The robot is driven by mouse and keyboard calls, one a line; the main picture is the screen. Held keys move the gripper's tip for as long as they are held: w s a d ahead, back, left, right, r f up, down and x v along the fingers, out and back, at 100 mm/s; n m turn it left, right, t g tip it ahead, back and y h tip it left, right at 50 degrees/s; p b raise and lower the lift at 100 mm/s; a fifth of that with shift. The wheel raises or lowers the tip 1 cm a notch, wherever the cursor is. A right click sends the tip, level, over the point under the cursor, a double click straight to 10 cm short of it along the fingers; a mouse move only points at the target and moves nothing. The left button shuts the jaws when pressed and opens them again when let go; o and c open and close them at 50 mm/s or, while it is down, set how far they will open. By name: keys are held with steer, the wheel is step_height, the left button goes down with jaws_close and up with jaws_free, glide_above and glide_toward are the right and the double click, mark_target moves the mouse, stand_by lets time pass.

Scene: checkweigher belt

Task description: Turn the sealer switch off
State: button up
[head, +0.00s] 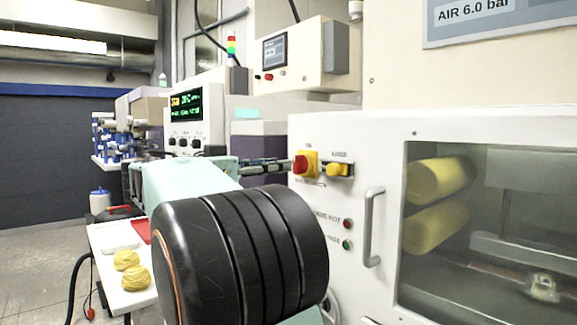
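A red rotary knob on a yellow plate (303,164) sits on the white machine panel, with a small label above it that seems to read "ON". A second, yellow knob (337,170) sits just right of it under another small label. I cannot read clearly which one is marked as the sealer switch, nor its exact setting. My gripper (284,166) is seen from the side as dark, thin fingers pointing right, with the tips close to the red knob. I cannot tell whether they touch it or how far apart they are. My arm hides the panel's lower left.
A red button (347,224), a green button (347,245) and a door handle (373,227) are below and right of the knobs. A window (470,150) shows yellow rolls. A white side table (108,240) with yellow coils (136,278) stands left of my arm.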

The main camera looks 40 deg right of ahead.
mark_target(294, 163)
steer(key=d, duration=0.5)
steer(key=shift+w, duration=0.2)
jaws_close()
